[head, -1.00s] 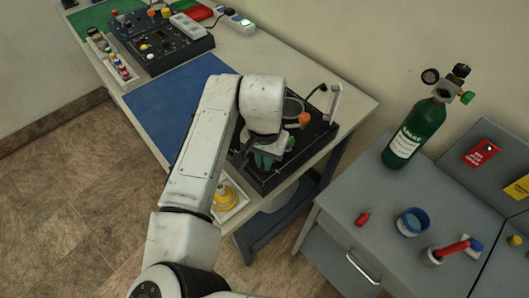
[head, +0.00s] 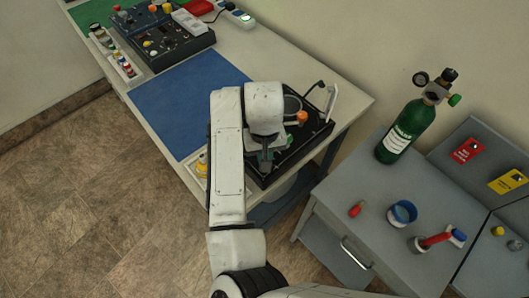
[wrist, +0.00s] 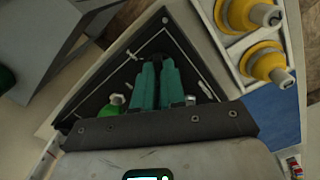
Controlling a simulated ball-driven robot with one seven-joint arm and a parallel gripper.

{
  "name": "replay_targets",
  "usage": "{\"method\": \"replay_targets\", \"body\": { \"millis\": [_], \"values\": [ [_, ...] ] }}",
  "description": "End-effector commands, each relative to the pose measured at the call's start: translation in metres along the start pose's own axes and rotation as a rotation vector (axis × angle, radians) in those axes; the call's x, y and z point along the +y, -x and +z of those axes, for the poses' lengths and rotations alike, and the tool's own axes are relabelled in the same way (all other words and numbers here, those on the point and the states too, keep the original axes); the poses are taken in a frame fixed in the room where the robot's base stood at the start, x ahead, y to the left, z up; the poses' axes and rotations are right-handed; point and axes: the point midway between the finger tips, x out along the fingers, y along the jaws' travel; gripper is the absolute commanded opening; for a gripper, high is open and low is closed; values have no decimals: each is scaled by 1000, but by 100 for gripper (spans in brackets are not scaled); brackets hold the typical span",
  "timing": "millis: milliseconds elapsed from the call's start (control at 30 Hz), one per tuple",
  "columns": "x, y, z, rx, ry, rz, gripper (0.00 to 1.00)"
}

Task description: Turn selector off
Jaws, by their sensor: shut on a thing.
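The black trainer panel (head: 314,131) lies at the near right end of the bench, with a green knob (head: 289,138) and an orange knob (head: 302,117) on it. My gripper (head: 265,162) is low over the panel's near left part. In the wrist view its teal fingers (wrist: 154,68) point down at the panel (wrist: 178,43), close together and shut on a small part, which I take to be the selector. The fingers hide that part, so its turn position does not show. The green knob (wrist: 115,100) is just left of the fingers, apart from them.
A white tray (wrist: 235,62) with yellow parts (wrist: 262,62) lies beside the panel. A blue mat (head: 188,100) is on the bench. A green oxygen cylinder (head: 406,130) and a blue cup (head: 402,213) stand on the grey cabinet at right.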

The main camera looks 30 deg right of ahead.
Motion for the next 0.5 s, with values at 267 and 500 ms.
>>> {"method": "replay_targets", "body": {
  "millis": [267,500],
  "values": [
    [0,1,0,2,8,0,0],
    [0,1,0,2,7,0,19]
  ]
}}
